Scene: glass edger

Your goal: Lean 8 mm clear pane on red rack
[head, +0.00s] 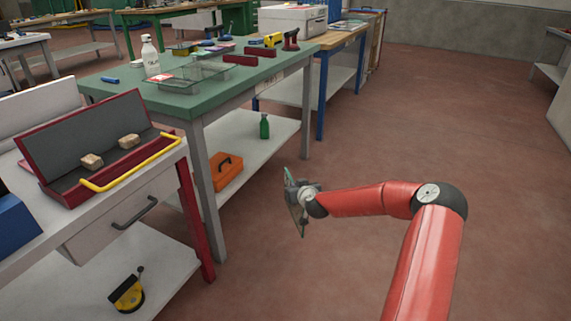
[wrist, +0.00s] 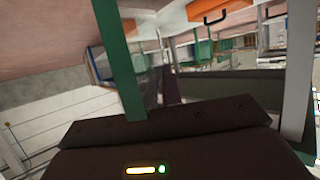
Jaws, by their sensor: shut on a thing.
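My gripper (head: 303,196) is shut on a clear glass pane (head: 294,208) and holds it upright, nearly edge-on to the head camera, over open floor right of the green-topped table. In the wrist view, the dark gripper (wrist: 165,88) shows in the middle, and a green strip beside it may be the pane's edge. The red rack (head: 33,161) is at the left in the head view, on a white-topped bench. It has a grey sloping back, a yellow front bar and two tan blocks in it. The pane and rack are well apart.
The green-topped table (head: 185,103) holds a white bottle (head: 150,57), glass sheets and several small tools. An orange toolbox (head: 226,170) and a green bottle (head: 264,126) are on its lower shelf. A blue box (head: 15,226) stands by the rack. The floor at right is clear.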

